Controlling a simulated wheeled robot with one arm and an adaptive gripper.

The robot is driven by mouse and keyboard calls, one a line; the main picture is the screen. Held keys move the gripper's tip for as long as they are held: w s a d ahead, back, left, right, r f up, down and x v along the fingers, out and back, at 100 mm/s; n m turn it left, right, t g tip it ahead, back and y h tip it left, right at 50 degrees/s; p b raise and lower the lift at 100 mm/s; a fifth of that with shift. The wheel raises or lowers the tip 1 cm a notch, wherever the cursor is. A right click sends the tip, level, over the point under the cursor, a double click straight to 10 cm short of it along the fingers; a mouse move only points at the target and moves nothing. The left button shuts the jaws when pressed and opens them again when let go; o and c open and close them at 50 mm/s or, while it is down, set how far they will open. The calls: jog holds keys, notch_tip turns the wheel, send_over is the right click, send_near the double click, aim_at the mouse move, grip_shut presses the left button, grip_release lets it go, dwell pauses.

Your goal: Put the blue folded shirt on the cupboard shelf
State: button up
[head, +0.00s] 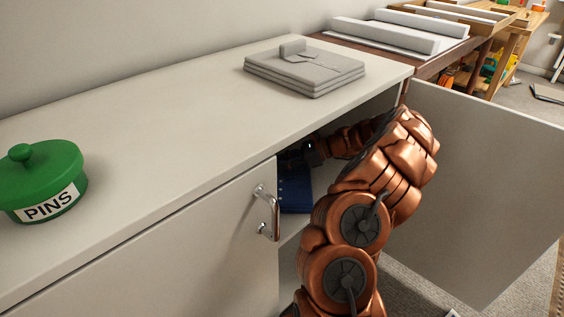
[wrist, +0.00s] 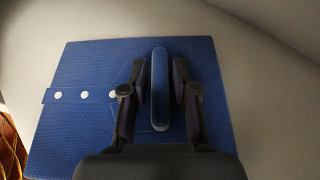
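The blue folded shirt (head: 296,190) lies inside the open cupboard on a shelf (head: 296,228), partly hidden by the closed door and my arm. In the wrist view the shirt (wrist: 80,65) lies flat on a pale surface, with white buttons on its left and a raised blue collar roll (wrist: 159,85) in the middle. My gripper (wrist: 159,78) is open, with one finger on each side of the roll and a narrow gap showing at both sides. In the head view my gripper (head: 298,158) is inside the cupboard, its fingertips hard to make out.
The left cupboard door (head: 200,240) with a metal handle (head: 268,212) is shut; the right door (head: 480,180) stands wide open. On the cupboard top are a grey folded shirt (head: 305,72) and a green PINS jar (head: 40,180). Tables (head: 440,62) stand behind.

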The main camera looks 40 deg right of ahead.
aim_at(304, 170)
jog(key=shift+o, duration=0.7)
jog(key=p+v, duration=0.3)
jog(key=v, duration=0.4)
jog(key=shift+s+d+r, duration=0.2)
